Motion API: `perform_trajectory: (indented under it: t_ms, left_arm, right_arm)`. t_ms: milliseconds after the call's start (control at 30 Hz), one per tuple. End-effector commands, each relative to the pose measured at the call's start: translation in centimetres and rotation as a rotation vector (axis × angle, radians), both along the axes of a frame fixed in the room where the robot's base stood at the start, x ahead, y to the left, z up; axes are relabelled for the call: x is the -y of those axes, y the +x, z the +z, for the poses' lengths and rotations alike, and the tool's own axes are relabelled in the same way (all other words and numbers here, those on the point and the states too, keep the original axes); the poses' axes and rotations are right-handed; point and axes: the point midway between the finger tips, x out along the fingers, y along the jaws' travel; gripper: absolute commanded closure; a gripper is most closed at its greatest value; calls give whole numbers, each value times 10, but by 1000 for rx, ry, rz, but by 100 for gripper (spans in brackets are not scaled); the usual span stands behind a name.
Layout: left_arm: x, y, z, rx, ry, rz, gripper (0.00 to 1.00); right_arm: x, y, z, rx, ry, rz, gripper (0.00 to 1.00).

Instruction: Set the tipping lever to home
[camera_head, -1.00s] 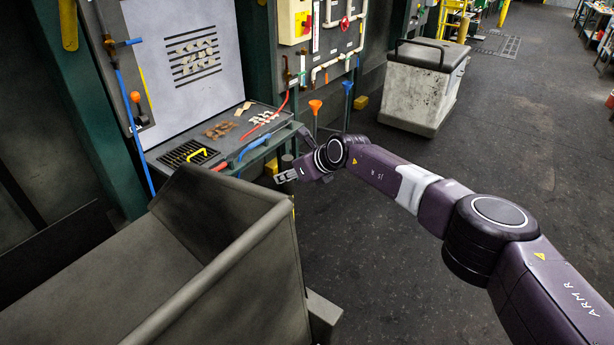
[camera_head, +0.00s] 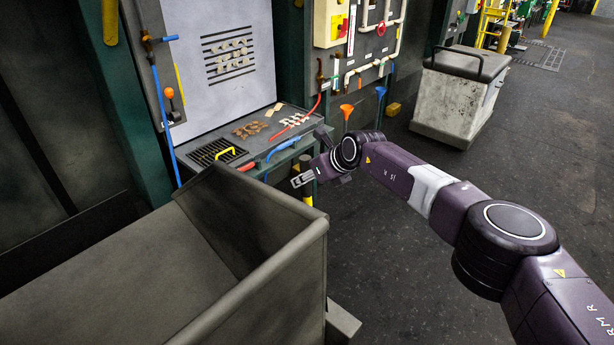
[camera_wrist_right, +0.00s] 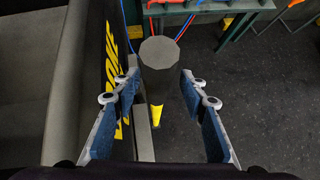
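The upright dark post with a yellow band (camera_head: 307,186), which looks like the tipping lever, stands beside the front corner of the large grey tipping bin (camera_head: 262,258). In the right wrist view its grey rounded top (camera_wrist_right: 160,53) shows between the fingers, with a yellow patch lower down. My right gripper (camera_head: 302,180) is open; in the head view it overlaps the post. In the right wrist view the gripper (camera_wrist_right: 160,82) has a finger on each side of the post, with visible gaps and no clear contact. My left gripper is not in view.
A bench (camera_head: 283,149) with tools and red and blue hoses stands behind the post. The bin wall with yellow lettering (camera_wrist_right: 113,55) is close to the left finger. A grey wheeled-type box (camera_head: 455,98) stands back right. Dark floor to the right is open.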

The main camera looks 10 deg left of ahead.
Motion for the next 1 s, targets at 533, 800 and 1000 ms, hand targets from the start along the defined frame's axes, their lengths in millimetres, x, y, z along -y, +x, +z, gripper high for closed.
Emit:
perform_trajectory:
  t_ms: [533, 800, 1000]
  left_arm:
    - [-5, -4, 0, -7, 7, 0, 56]
    - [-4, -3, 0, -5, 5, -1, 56]
    - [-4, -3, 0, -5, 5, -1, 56]
  right_arm:
    - [5, -4, 12, 6, 4, 4, 60]
    - [19, -16, 30, 6, 3, 2, 60]
    - [32, -28, 47, 4, 3, 1, 60]
